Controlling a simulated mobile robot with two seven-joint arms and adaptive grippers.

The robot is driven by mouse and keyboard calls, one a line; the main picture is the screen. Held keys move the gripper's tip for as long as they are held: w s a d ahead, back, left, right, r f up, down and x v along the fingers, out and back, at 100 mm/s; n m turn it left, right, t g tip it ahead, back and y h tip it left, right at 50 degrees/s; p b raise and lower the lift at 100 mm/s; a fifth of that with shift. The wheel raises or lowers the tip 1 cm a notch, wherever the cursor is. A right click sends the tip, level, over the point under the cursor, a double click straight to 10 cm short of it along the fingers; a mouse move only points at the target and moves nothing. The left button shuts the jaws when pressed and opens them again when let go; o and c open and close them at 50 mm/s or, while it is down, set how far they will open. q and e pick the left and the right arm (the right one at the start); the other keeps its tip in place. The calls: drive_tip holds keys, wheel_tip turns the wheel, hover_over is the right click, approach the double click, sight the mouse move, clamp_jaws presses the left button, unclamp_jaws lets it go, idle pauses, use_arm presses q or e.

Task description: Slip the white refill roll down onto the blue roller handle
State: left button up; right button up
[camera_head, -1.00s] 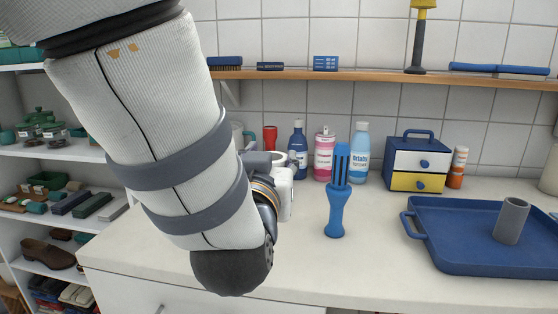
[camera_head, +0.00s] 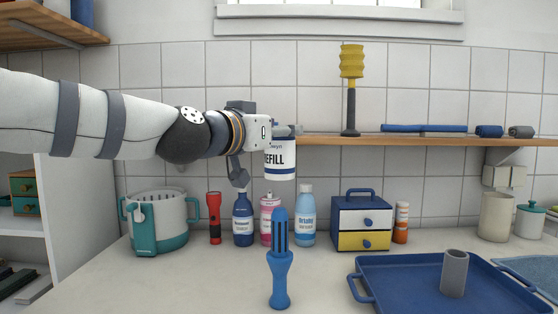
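The blue roller handle (camera_head: 280,275) stands upright on the white worktop, its slotted upper part pointing up. The white refill roll (camera_head: 280,163), with dark bands and lettering reading "EFILL", is in the air above the handle in the picture, apart from it. My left gripper (camera_head: 284,131) comes in from the left and is at the roll's upper end. It appears shut on the roll, though its fingertips are partly hidden. My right gripper is not in view.
Behind the handle stand a teal-and-white pot (camera_head: 160,222), a red torch (camera_head: 214,218), several bottles and a small drawer box (camera_head: 362,222). A blue tray (camera_head: 400,290) holding a grey tube (camera_head: 454,273) lies at right. A wooden shelf (camera_head: 430,141) runs behind.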

use_arm(q)
drive_tip(key=shift+r, duration=0.1)
hover_over(277, 212)
drive_tip(key=f, duration=0.3)
drive_tip(key=w+f, duration=0.1)
drive_tip(key=shift+d+f+b, duration=0.15)
drive_tip(key=shift+f+b, duration=0.15)
drive_tip(key=shift+f, duration=0.1)
drive_tip(key=shift+s+f, duration=0.15)
drive_tip(key=shift+f, duration=0.35)
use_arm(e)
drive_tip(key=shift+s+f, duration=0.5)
use_arm(q)
drive_tip(key=shift+r, duration=0.15)
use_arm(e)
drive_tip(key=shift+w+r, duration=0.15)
use_arm(q)
drive_tip(key=shift+p, duration=0.3)
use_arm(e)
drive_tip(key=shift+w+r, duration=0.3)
use_arm(q)
drive_tip(key=shift+f+b, duration=0.85)
drive_tip(key=shift+f, duration=4.3)
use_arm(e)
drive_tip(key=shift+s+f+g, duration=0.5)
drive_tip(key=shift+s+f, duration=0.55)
